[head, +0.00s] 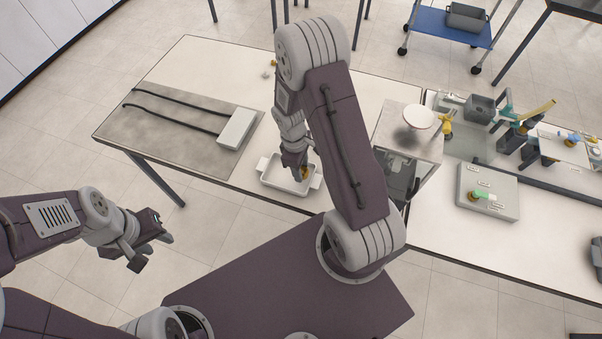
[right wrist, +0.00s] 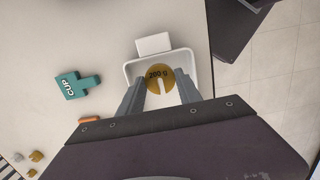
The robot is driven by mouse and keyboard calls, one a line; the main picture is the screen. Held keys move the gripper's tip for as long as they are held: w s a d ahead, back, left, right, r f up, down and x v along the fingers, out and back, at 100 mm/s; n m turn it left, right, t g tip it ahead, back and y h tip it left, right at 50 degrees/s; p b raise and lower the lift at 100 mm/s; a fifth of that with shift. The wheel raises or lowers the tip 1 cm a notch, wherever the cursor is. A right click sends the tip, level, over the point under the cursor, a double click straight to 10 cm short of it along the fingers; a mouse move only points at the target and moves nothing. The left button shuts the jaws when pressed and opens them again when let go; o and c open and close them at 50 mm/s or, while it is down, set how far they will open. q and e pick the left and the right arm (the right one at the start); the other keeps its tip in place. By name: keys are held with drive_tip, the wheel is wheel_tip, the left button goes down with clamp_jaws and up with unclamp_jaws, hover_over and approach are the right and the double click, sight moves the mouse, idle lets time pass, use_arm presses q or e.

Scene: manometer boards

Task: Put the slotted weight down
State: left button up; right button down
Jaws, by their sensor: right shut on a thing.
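The slotted weight (right wrist: 156,74) is a brass disc marked 200 g with a slot. In the right wrist view it sits between the fingers of my right gripper (right wrist: 160,86), which is shut on it. A white tray (right wrist: 189,63) with handles lies beneath, and the weight shows inside its outline. I cannot tell whether it touches the tray floor. In the head view my right gripper (head: 297,172) is low at the tray (head: 272,181), and the brass weight (head: 305,173) is partly hidden. My left gripper (head: 152,252) is open and empty, away from the table.
A grey mat (head: 180,112) with black hoses and a pale box (head: 237,128) lies left. A stand with a white dish (head: 418,118) is right.

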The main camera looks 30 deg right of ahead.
wheel_tip(320, 180, down, 3)
drive_tip(key=shift+f, duration=0.1)
drive_tip(key=shift+w+f, duration=0.1)
drive_tip(key=shift+f, duration=0.1)
drive_tip(key=shift+f+b, duration=0.15)
drive_tip(key=shift+b, duration=0.15)
drive_tip(key=c, duration=0.8)
unclamp_jaws()
